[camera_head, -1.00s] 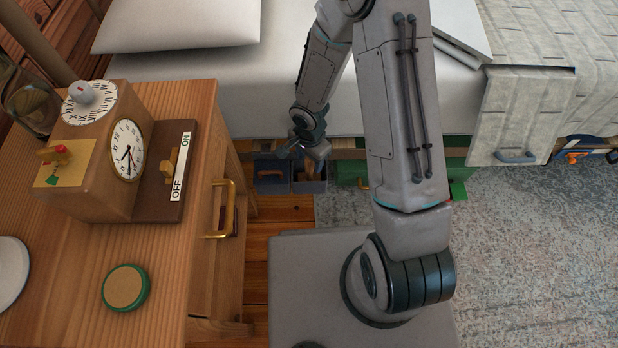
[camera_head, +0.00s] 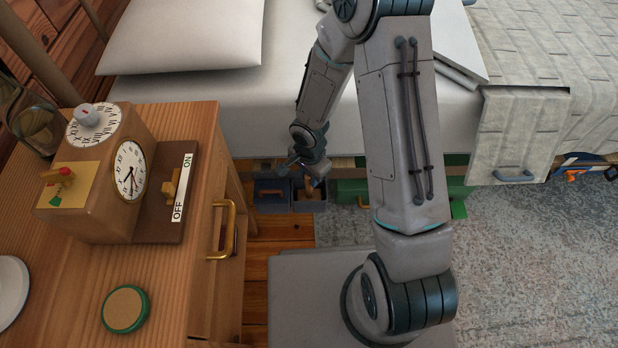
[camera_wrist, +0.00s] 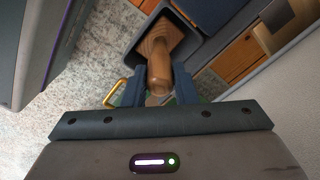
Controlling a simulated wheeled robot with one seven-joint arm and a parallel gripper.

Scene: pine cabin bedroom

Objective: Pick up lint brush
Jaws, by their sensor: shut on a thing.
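The lint brush appears to be the wooden-handled piece (camera_wrist: 158,62) in the wrist view, with a rounded handle end and a wider block behind it. It is in a dark grey open bin (camera_head: 310,204) by the bed's side. My gripper (camera_wrist: 158,88) has its blue-grey fingers closed on either side of the handle. In the head view my gripper (camera_head: 315,170) is just above the bin, hiding part of the brush. Whether the brush is clear of the bin floor cannot be told.
A second dark bin (camera_head: 271,198) with an orange-brown handled item is just left. A green box (camera_head: 350,192) is on the right. The wooden nightstand (camera_head: 185,285) with its brass handle (camera_head: 222,228) is close at left. The bed (camera_head: 250,100) overhangs behind. Grey carpet is open at right.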

